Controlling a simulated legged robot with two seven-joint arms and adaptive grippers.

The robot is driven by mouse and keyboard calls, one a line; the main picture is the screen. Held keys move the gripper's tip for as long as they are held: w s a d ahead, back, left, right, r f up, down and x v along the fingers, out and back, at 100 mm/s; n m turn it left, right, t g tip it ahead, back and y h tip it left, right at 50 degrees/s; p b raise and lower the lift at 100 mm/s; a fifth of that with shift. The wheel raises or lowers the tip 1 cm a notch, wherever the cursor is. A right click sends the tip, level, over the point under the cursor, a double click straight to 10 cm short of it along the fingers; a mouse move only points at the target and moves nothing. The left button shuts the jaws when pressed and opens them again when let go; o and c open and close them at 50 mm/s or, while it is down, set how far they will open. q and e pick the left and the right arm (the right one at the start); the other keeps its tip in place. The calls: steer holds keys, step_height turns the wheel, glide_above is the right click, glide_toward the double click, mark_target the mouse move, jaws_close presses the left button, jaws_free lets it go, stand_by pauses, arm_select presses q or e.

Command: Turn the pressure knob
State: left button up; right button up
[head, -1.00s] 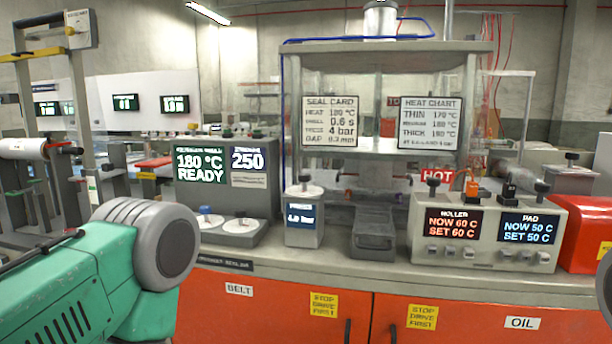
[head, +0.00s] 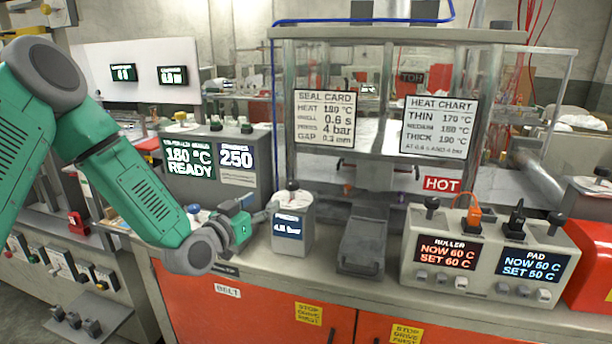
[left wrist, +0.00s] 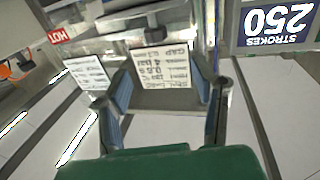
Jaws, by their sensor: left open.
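The pressure unit (head: 292,240) is a small grey box with a blue display on the bench, its reading in bar too blurred to be sure of. A dark pressure knob (head: 292,186) sits on its pale round top. My left gripper (head: 268,211) is at the left side of this box, just below the level of the knob. Contact cannot be told. In the left wrist view my open left gripper (left wrist: 162,82) has both fingers spread, with nothing held between them. I cannot make out the knob there. My right gripper is out of view.
A grey control box (head: 215,165) showing 180 °C READY and 250 stands behind my left arm. The metal-framed press with the seal card (head: 323,118) rises behind. A grey block (head: 362,245) and the roller/pad panel (head: 490,255) stand to the right.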

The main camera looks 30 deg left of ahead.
mark_target(288, 186)
arm_select(q)
steer(key=w, duration=1.2)
steer(key=shift+d, duration=0.3)
steer(key=shift+w+a, duration=0.1)
steer(key=shift+w, duration=0.15)
steer(key=shift+w+a+f, duration=0.15)
steer(key=shift+w+a, duration=0.1)
steer(key=shift+d, duration=0.3)
jaws_close()
